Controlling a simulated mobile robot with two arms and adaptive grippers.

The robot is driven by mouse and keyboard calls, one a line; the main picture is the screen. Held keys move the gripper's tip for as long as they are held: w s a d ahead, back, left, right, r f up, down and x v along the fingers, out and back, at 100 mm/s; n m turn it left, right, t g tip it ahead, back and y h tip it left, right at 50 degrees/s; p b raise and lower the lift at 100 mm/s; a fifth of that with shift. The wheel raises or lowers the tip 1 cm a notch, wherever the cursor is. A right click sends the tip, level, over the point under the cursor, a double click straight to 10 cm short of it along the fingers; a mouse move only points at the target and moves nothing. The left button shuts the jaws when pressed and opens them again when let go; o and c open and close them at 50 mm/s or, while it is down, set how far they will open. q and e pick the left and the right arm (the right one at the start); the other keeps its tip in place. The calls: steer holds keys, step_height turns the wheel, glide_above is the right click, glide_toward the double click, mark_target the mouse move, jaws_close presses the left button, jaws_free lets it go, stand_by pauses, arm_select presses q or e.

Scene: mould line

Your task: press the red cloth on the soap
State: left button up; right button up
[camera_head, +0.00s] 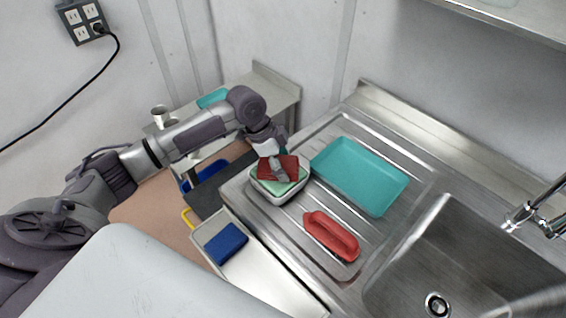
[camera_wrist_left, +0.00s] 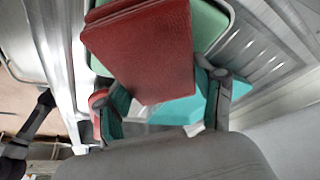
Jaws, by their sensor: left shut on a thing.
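The folded red cloth (camera_head: 268,169) is held by my left gripper (camera_head: 278,169) over a white dish (camera_head: 279,198). The pale green soap (camera_head: 281,188) lies in that dish and shows below the cloth, which covers part of it. In the left wrist view the red cloth (camera_wrist_left: 145,50) extends from between the fingers (camera_wrist_left: 163,103), with the green soap (camera_wrist_left: 210,22) behind it. I cannot tell whether the cloth touches the soap. My right gripper is out of view.
A teal tray (camera_head: 360,176) and a red scrubbing brush (camera_head: 331,236) are on the ribbed drainboard beside the dish. The sink (camera_head: 455,255) is at the right. A blue sponge (camera_head: 226,243) lies on a pale tray at the front left.

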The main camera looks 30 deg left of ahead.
mark_target(283, 164)
arm_select(q)
steer(key=shift+s+f+p, duration=0.1)
steer(key=shift+p, duration=0.2)
stand_by(1.4)
step_height(283, 164, up, 7)
steer(key=p, duration=0.7)
stand_by(0.9)
